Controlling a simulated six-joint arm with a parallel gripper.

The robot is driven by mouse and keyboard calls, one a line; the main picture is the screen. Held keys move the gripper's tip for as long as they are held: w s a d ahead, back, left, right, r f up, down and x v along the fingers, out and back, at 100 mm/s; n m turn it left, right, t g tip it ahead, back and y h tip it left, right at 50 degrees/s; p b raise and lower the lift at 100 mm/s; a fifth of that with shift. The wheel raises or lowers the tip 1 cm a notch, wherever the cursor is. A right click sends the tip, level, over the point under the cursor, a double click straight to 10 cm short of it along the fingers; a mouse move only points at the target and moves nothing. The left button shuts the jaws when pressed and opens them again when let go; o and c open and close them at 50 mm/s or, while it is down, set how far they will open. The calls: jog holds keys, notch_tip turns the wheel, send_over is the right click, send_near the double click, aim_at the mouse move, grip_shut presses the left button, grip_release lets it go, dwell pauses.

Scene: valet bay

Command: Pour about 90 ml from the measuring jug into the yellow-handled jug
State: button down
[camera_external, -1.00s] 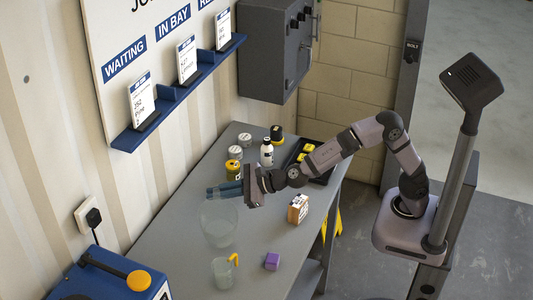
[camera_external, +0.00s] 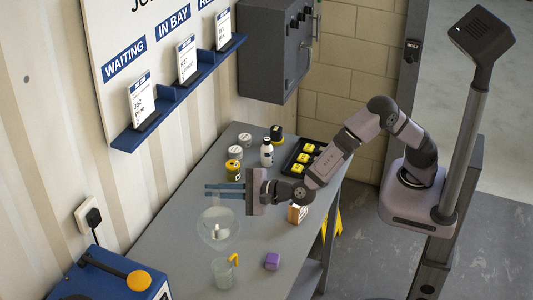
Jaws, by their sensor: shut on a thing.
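My gripper (camera_external: 225,190) is left of the arm's wrist, over the left side of the bench, its blue fingers pointing left. It is shut on a clear vessel, seemingly the measuring jug (camera_external: 218,239), whose see-through body shows just below the fingers. Its outline is faint, with a pale patch inside; its exact tilt and liquid level cannot be told. The yellow-handled jug (camera_external: 222,273) is clear, stands upright on the bench nearer the front, and has its yellow handle on the right. The two vessels look apart. No stream of liquid is visible.
A purple block (camera_external: 272,261) sits right of the yellow-handled jug. A white bottle (camera_external: 266,153), several tins and a black tray with yellow items (camera_external: 289,168) stand at the back of the grey bench (camera_external: 180,240).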

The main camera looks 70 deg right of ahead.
aim_at(217, 196)
jog(key=shift+s+a+r, duration=0.1)
jog(key=shift+a+r, duration=0.05)
jog(key=shift+r, duration=0.05)
jog(key=shift+s+a+r+n+p, duration=0.1)
jog(key=shift+s+a+n+p, duration=0.1)
jog(key=shift+a+n+p, duration=0.2)
jog(key=shift+s+a+n+t, duration=0.15)
jog(key=shift+a+n+t, duration=0.1)
jog(key=shift+n+t, duration=0.05)
jog(key=shift+s+a+r+n+t+h+p, duration=0.3)
jog(key=shift+s+a+r+n+p, duration=0.2)
jog(key=shift+a+r+n+p, duration=0.5)
dwell(0.6)
jog(key=shift+s+a+r+n+t+p, duration=0.2)
jog(key=shift+s+a+p, duration=0.2)
jog(key=shift+a, duration=0.15)
jog(key=shift+s+a+r+n+t+p, duration=0.15)
jog(key=shift+s+a+n+t+p, duration=0.15)
jog(key=shift+a, duration=0.2)
dwell(1.9)
